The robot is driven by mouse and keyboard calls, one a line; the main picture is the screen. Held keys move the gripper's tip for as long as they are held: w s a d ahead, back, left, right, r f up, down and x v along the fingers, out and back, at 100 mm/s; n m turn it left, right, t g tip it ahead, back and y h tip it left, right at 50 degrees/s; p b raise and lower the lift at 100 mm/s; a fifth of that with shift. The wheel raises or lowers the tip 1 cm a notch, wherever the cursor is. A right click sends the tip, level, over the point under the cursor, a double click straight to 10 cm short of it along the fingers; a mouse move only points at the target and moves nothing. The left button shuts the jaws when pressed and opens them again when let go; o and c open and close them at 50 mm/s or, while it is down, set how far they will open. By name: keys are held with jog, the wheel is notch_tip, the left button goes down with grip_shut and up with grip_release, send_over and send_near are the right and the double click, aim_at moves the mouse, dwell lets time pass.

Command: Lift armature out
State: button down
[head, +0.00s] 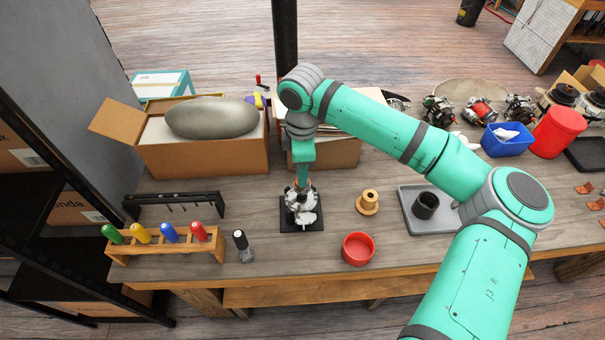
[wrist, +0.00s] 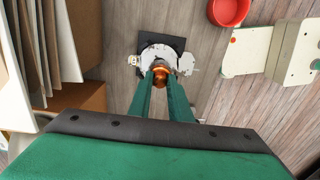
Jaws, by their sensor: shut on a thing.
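The armature (wrist: 161,77) shows as a copper-coloured winding at the middle of the silver alternator housing (wrist: 153,54) in the wrist view. The housing (head: 303,216) stands on a square black base (head: 287,225) on the bench in the head view. My gripper (wrist: 160,72) reaches down over the housing, with its two green fingers shut on the armature. In the head view my gripper (head: 301,186) is just above the housing and hides the armature's top. I cannot tell how far the armature sits inside the housing.
A red dish (head: 358,250), a wooden spool (head: 368,202) and a grey tray (head: 408,221) with a black cylinder (head: 425,206) stand to the right. A black-handled brush (head: 242,246) and a screwdriver rack (head: 163,249) are left. Cardboard boxes (head: 205,160) stand behind.

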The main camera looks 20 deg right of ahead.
jog(key=shift+w+r, duration=0.1)
jog(key=shift+r, duration=0.25)
jog(key=shift+w, duration=0.1)
jog(key=shift+a+r, duration=0.1)
jog(key=shift+r, duration=0.1)
jog(key=shift+s+r, duration=0.2)
jog(key=shift+r, duration=0.6)
